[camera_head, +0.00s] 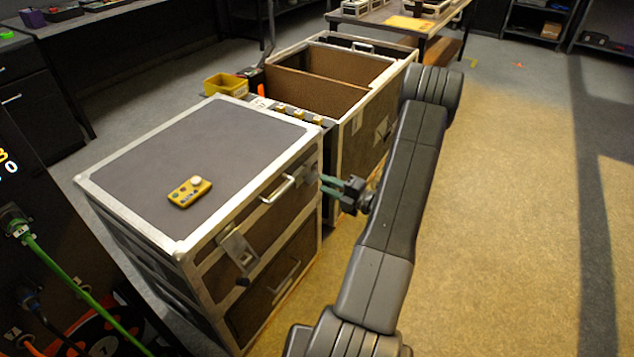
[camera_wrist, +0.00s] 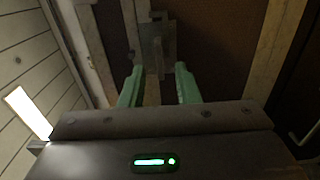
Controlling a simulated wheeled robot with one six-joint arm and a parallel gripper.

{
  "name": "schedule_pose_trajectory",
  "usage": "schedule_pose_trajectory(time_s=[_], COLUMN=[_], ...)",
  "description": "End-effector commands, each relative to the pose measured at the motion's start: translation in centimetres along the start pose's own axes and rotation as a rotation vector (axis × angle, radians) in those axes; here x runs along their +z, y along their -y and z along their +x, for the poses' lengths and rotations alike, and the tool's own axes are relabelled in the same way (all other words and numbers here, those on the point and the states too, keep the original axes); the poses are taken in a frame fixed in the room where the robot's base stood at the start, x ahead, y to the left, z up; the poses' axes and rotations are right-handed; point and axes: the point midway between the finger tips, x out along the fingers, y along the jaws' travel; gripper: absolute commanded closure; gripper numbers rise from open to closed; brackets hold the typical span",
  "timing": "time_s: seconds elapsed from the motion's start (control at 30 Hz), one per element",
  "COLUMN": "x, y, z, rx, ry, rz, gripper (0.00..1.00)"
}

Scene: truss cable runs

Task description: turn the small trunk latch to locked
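The small trunk (camera_head: 200,150) is grey-topped with pale metal edges, and its lid is down. One metal latch (camera_head: 237,250) is on its front face near the left corner. Another latch (camera_head: 309,172) is at the right end of that face, partly hidden by my gripper in the head view. In the wrist view this latch (camera_wrist: 156,42) shows as a grey plate just beyond my fingertips. My gripper (camera_head: 323,184) has green fingers, spread apart on either side of the latch's lower part in the wrist view (camera_wrist: 158,70). Contact cannot be told.
A handle (camera_head: 278,189) sits between the two latches. A yellow device (camera_head: 190,191) lies on the lid. A larger open trunk (camera_head: 355,140) stands just behind, with a yellow bin (camera_head: 226,85) beside it. The floor (camera_head: 510,210) to the right is clear.

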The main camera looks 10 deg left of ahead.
Motion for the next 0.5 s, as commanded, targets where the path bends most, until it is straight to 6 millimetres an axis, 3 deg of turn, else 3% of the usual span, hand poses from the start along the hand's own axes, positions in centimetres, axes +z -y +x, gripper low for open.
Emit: schedule_pose_trajectory(time_s=[0.2,0.5], x=[-0.1,0.0], y=[0.0,-0.1], z=[3.1,4.1], rx=[0.0,0.0], ry=[-0.002,0.0], rz=[0.0,0.0], gripper=[0.71,0.71])
